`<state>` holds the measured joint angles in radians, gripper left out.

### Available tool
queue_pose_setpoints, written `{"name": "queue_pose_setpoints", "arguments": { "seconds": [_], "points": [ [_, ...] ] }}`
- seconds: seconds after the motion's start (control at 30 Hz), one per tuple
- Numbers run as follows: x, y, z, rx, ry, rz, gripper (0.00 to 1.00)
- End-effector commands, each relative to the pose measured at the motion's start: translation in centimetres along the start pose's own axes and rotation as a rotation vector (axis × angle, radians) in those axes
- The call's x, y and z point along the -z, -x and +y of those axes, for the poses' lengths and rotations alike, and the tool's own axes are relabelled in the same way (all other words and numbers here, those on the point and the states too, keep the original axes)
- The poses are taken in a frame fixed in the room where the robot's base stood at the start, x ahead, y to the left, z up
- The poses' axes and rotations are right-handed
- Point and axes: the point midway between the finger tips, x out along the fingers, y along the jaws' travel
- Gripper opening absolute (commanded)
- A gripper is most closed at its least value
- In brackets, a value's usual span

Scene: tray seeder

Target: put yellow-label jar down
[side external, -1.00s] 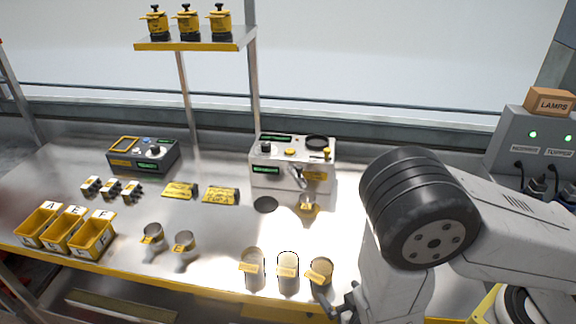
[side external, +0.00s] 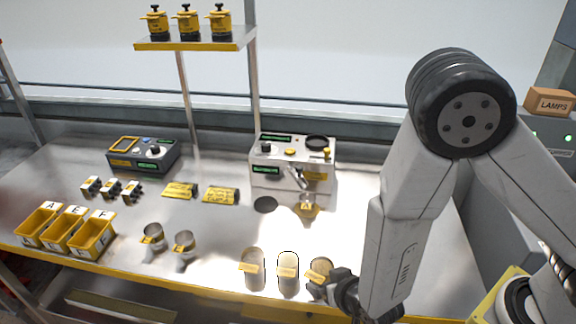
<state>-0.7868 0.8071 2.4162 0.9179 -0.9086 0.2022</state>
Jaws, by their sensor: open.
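Three jars with yellow labels stand in a row near the front edge of the table: the left jar (side external: 253,268), the middle jar (side external: 288,266) and the right jar (side external: 319,267). The left and middle jars are upright and apart from my gripper. My gripper (side external: 327,290) is open, low at the table's front, at the right jar's lower right side. The jar's lower part is partly hidden by it. I cannot tell whether the fingers touch the jar or stand around it.
Two metal cups (side external: 153,237) stand left of the jars, and yellow bins (side external: 92,238) stand at far left. A white machine (side external: 292,165) and a dark control box (side external: 143,155) stand behind. The table between jars and machine is mostly clear. A shelf (side external: 196,41) hangs above.

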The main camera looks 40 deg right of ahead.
Motion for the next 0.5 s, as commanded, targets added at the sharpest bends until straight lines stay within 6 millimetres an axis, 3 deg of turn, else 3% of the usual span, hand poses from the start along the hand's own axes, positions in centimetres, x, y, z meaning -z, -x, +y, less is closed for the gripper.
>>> {"name": "queue_pose_setpoints", "arguments": {
  "seconds": [0.27, 0.5],
  "points": [
    [3.7, 0.2, 0.3, 0.071, -0.016, -0.210, 1.00],
    [7.4, 1.9, 2.7, 0.127, 0.038, -0.367, 1.00]
  ]
}}
